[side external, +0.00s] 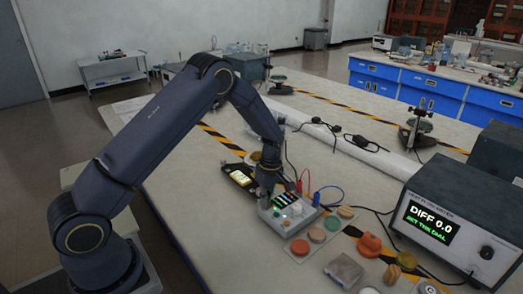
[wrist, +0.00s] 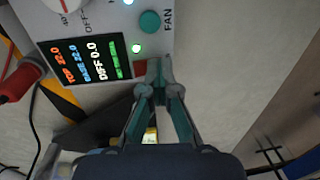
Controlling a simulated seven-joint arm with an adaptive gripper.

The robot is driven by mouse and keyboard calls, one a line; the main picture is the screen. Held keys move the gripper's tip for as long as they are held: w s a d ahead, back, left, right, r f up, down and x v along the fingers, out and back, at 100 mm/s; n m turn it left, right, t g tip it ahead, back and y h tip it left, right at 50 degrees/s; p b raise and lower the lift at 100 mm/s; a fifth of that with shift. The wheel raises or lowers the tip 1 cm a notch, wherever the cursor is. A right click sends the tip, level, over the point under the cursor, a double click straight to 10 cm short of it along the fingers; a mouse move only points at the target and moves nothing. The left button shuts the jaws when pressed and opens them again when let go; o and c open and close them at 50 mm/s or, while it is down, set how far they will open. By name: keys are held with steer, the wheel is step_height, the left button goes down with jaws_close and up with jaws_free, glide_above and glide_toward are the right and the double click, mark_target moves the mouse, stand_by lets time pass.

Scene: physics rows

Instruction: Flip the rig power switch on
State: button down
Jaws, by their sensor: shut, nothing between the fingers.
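The rig's control box (wrist: 100,60) fills the upper left of the wrist view, with a lit display (wrist: 85,62) reading DIFF 0.0, green lights and a green button (wrist: 150,22) by the word FAN. A small red part (wrist: 140,68), perhaps the power switch, shows at the box's edge beside my fingertips; its position is unclear. My gripper (wrist: 160,66) is shut and empty, its tips at this edge; I cannot tell if they touch. In the side view, my gripper (side external: 266,188) is over the back left of the box (side external: 290,215), hiding part of it.
A large meter (side external: 445,225) at the right reads DIFF 0.0 and SET THE DIAL. Several coloured discs and blocks, such as an orange one (side external: 369,245), lie right of the box. Red and blue leads rise behind it. A yellow-screened meter (side external: 241,178) lies at its left.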

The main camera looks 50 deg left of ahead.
steer(key=shift+s+f, duration=0.45)
steer(key=shift+f, duration=0.05)
steer(key=shift+w+r, duration=0.2)
steer(key=shift+w, duration=0.55)
steer(key=shift+w+r, duration=0.1)
steer(key=shift+r, duration=0.15)
step_height(320, 180, up, 24)
steer(key=s+d+t, duration=0.1)
steer(key=s+t, duration=0.1)
steer(key=s, duration=0.1)
steer(key=s+d+r+m+t, duration=0.3)
steer(key=s+d+r+m, duration=0.1)
steer(key=s+r, duration=0.5)
steer(key=s+d+f+m+t, duration=0.1)
steer(key=s+m, duration=0.5)
steer(key=m, duration=0.1)
steer(key=s+f+m, duration=0.2)
steer(key=s+m, duration=0.5)
steer(key=shift+s+d+f+t, duration=0.3)
steer(key=shift+d+t, duration=0.1)
